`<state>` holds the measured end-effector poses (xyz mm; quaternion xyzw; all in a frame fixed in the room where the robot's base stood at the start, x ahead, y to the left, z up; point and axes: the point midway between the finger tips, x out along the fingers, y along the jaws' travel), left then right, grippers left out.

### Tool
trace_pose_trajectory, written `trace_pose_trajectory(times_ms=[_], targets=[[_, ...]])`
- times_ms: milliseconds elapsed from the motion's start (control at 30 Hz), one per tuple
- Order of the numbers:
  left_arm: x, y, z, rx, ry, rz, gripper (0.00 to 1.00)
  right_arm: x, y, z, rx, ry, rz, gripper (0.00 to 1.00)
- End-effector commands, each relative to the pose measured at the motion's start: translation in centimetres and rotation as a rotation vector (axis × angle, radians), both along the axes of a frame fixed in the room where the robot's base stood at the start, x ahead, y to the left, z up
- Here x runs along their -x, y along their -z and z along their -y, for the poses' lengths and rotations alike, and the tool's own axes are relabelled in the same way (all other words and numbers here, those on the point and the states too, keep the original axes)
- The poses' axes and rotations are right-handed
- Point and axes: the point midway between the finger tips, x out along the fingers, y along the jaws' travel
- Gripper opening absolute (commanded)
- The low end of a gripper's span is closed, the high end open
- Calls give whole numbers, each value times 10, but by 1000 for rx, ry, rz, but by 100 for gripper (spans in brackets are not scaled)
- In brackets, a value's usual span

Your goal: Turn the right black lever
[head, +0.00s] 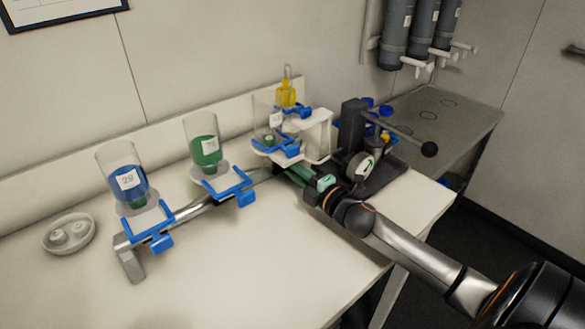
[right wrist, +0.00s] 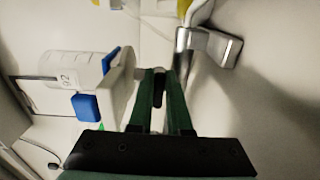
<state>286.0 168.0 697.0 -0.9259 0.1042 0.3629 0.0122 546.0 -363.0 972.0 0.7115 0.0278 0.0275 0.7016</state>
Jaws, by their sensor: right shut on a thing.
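My right gripper (head: 284,170) reaches in from the right, below the rightmost dispenser station (head: 317,135) on the metal rail. In the right wrist view its two green fingers (right wrist: 158,76) are nearly together, shut on a small black lever (right wrist: 158,90). The lever shows as a dark piece between the fingers, beside the metal pipe; most of it is hidden, and its turn angle cannot be told. In the head view the fingers and arm hide this lever. My left gripper is out of view.
A blue-filled vessel (head: 130,184) and a green-filled vessel (head: 205,150) stand along the rail (head: 205,205) with blue brackets. A yellow bottle (head: 286,93) is behind the right station. A dark press (head: 352,125) stands close right of my gripper. The front table is clear.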

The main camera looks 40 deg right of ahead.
Motion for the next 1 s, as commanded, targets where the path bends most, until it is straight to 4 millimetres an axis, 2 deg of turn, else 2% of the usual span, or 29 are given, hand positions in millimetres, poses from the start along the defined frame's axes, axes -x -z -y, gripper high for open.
trace_pose_trajectory(times_ms=[167,200,467,767,1000], targets=[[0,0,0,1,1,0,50,0,1,0,-5,0,-1,0],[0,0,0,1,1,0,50,0,1,0,-5,0,-1,17],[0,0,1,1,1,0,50,0,0,0,-3,0,-1,46],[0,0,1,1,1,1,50,2,0,0,-1,0,-1,46],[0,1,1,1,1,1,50,24,2,1,-2,-1,-3,46]])
